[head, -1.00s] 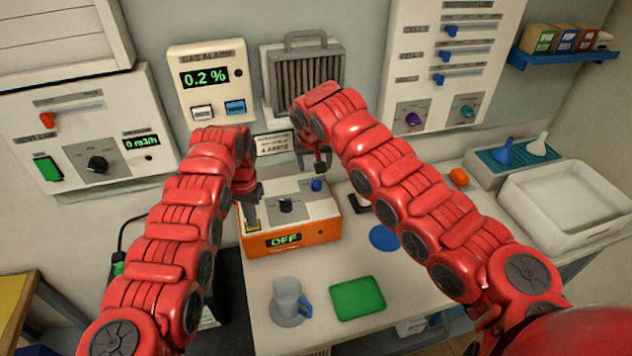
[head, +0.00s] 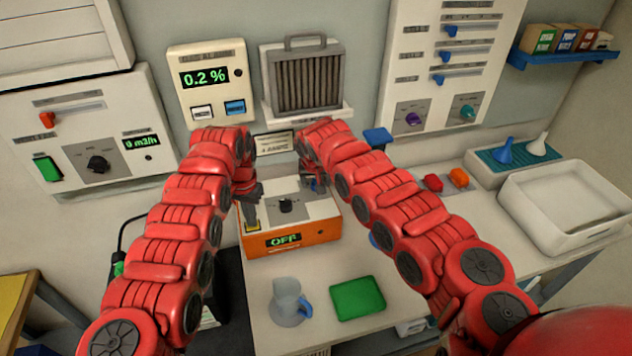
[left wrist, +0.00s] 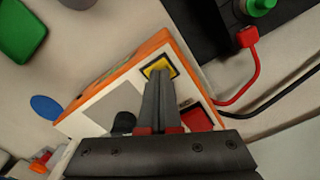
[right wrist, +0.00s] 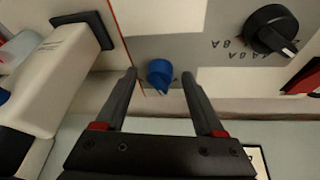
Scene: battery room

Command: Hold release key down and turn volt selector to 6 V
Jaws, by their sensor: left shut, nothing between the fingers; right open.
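The orange charger (head: 292,238) with a white top stands on the bench, its display reading OFF. My left gripper (left wrist: 157,76) is shut and empty, its fingertips at the yellow key (left wrist: 160,66), seemingly on it; how far the key is pressed I cannot tell. My right gripper (right wrist: 160,75) is open, one finger on each side of the small blue knob (right wrist: 159,70), without a visible grip. The knob's pointer faces the bottom of the right wrist view. Its markings are hidden. A larger black knob (right wrist: 271,30) beside it has amp labels.
A grey mug (head: 287,302) and a green pad (head: 357,298) lie in front of the charger. Red (head: 433,182) and orange (head: 458,178) objects and a white basin (head: 565,205) are to the right. A red-clamped cable (left wrist: 250,75) runs beside the charger.

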